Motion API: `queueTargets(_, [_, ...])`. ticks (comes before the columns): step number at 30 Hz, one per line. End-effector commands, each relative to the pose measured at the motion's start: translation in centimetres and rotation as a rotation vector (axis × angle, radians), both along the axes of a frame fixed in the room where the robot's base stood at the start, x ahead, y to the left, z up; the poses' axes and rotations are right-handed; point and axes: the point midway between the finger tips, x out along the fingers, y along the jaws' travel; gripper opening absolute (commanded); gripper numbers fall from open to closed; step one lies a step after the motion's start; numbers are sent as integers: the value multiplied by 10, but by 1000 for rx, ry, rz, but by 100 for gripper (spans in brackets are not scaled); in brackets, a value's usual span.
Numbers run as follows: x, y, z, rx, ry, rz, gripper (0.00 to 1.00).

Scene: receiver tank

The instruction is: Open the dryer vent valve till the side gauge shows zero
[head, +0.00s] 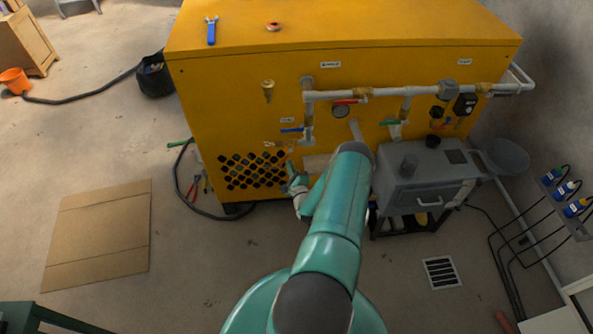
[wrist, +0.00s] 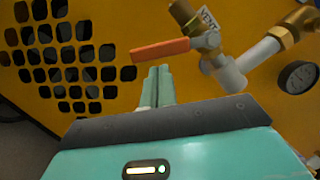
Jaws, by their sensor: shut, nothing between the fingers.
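The vent valve (wrist: 207,40) is brass and white under a "VENT" label in the wrist view. Its orange-red lever (wrist: 160,50) points left, crosswise to the valve's pipe. My gripper (wrist: 158,72) is shut and empty, its fingertips just below the lever in the picture; whether they touch it I cannot tell. A small round dark gauge (wrist: 297,77) is at the right edge of the wrist view; its reading is too small to tell. In the head view my gripper (head: 291,170) is low at the front of the yellow dryer cabinet (head: 230,110), and my arm hides part of that area.
White piping (head: 385,92) with red, blue and green levers runs across the cabinet front. A grey unit (head: 425,165) stands to the right of my arm. A black hose (head: 180,185) lies at left.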

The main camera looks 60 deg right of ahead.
Motion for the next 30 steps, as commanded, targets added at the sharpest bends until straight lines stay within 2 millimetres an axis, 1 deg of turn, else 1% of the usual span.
queueTargets(11, [1, 1, 1, 1, -1, 0, 0])
queueTargets(30, [6, 6, 2, 65, -74, 0, 0])
